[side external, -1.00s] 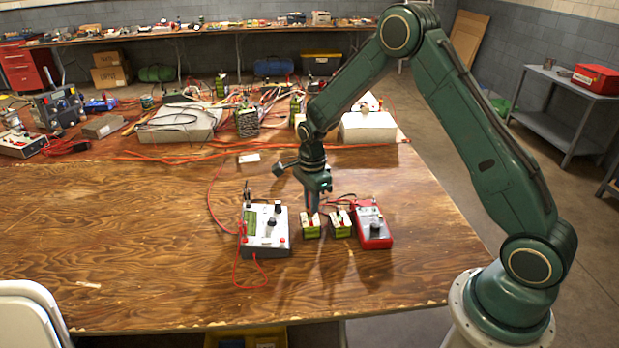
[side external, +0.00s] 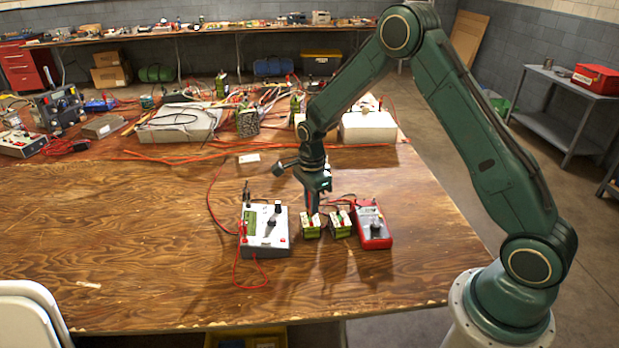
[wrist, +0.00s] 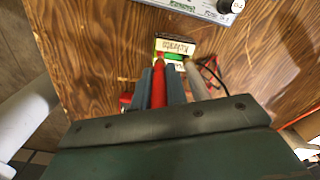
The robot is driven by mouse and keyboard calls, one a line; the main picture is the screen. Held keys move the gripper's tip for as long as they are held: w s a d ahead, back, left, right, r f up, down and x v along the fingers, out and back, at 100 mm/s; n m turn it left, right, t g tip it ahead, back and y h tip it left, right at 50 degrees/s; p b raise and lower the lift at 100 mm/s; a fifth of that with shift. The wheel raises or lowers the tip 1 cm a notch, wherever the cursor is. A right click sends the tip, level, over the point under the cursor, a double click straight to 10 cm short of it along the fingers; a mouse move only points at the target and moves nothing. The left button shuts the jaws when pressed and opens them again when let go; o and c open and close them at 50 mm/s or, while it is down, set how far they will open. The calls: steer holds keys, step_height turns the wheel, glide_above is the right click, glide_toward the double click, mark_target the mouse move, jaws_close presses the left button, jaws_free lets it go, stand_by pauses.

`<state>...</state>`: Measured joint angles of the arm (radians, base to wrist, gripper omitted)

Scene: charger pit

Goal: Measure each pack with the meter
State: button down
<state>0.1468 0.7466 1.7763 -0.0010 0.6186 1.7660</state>
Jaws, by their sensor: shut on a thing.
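Two small green packs with pale tops stand side by side on the wooden table, the left pack (side external: 310,228) and the right pack (side external: 340,224). A white box with a display, a dial and red leads (side external: 265,231), seemingly the meter, stands left of them. My gripper (side external: 312,208) points down over the left pack. In the wrist view my gripper (wrist: 158,85) is shut on a red probe (wrist: 158,92). The probe's tip is at the near edge of a pale-topped pack (wrist: 176,46); I cannot tell whether it touches.
A red box with a dial (side external: 373,230) stands just right of the packs. A red cable loops around the white box. The table's left and front areas are bare. Cluttered equipment, including a large pale box (side external: 368,127), fills the back.

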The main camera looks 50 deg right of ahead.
steer(key=shift+f, duration=0.95)
stand_by(1.5)
steer(key=c, duration=1)
jaws_free()
steer(key=shift+r, duration=0.15)
steer(key=shift+r, duration=3.65)
